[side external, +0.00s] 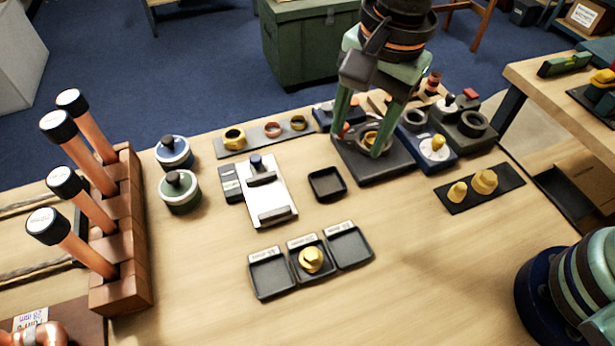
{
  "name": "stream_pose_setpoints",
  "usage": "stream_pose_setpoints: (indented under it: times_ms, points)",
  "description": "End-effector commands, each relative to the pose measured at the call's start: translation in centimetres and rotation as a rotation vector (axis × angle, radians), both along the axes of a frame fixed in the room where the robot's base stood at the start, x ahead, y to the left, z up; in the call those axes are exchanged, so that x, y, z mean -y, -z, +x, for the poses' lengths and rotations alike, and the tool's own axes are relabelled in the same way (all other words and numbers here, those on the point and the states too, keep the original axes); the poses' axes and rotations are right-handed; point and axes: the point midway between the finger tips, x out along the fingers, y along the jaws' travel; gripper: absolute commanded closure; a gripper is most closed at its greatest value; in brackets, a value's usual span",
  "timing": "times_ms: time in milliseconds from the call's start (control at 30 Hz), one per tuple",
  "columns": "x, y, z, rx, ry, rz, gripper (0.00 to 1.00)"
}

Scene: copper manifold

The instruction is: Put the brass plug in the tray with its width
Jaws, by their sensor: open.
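My gripper (360,138) is open, pointing down over a dark square block (385,170) at the back middle. Its green fingers stand on either side of a round brass piece (370,138) on that block. I cannot tell whether they touch it. Three small black trays stand in a row at the front: left (270,278), middle (299,271) and right (352,249). Their labels are too small to read. A brass plug (311,260) sits in the middle tray. Two more brass plugs, a small one (457,192) and a larger one (484,181), stand on a dark mat.
A blue device (428,150) bears another brass piece (438,143). A wooden rack (122,235) with copper tubes stands left.

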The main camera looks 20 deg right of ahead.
Motion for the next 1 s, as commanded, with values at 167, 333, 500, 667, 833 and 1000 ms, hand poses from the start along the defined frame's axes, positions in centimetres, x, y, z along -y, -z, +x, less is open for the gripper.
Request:
stream_pose_setpoints:
  times_ms: [167,333,500,667,833,1000]
  points:
    - [8.1,-3.0,2.3,0.126,-0.234,0.0,0.41]
    - [15.3,-4.7,2.6,0.25,-0.469,-0.065,0.41]
    - [21.5,-5.4,1.5,0.35,-0.693,-0.184,0.41]
    - [25.3,-5.5,0.3,0.397,-0.85,-0.294,0.41]
    - [26.9,-5.5,-0.4,0.41,-0.933,-0.355,0.41]
    - [27.1,-5.4,-0.4,0.409,-0.948,-0.363,0.41]
